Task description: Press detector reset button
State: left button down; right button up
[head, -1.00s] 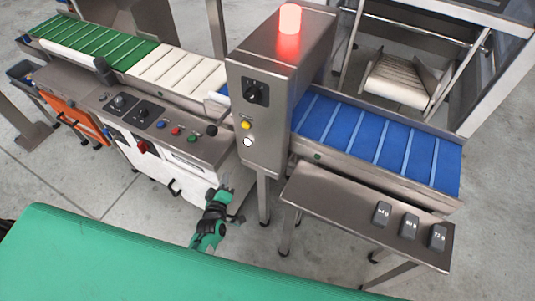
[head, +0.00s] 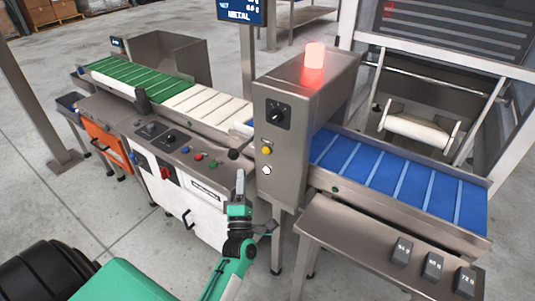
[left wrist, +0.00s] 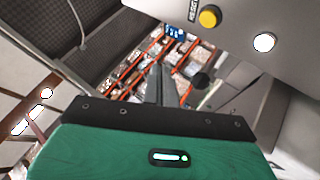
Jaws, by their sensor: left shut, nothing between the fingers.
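The detector (head: 300,115) is a grey metal box over the conveyor with a lit red lamp (head: 314,55) on top. Its front has a black rotary knob (head: 278,114), a yellow button (head: 266,150) and a white button (head: 267,170) below it. In the left wrist view the yellow button (left wrist: 210,16) sits beside a label that seems to read RESET, with the white button (left wrist: 264,42) to its right. My left gripper (head: 240,177) is shut and empty, pointing up, just left of the buttons and apart from them. My right gripper is not in view.
A blue belt (head: 400,180) runs right of the detector, with a shelf (head: 370,245) holding small dark weights in front. To the left are a control panel (head: 170,140) with several buttons and a green belt (head: 135,80). A display (head: 241,12) reads METAL.

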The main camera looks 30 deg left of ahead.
aim_at(266, 151)
pick_arm(q)
jog(key=shift+w, duration=0.1)
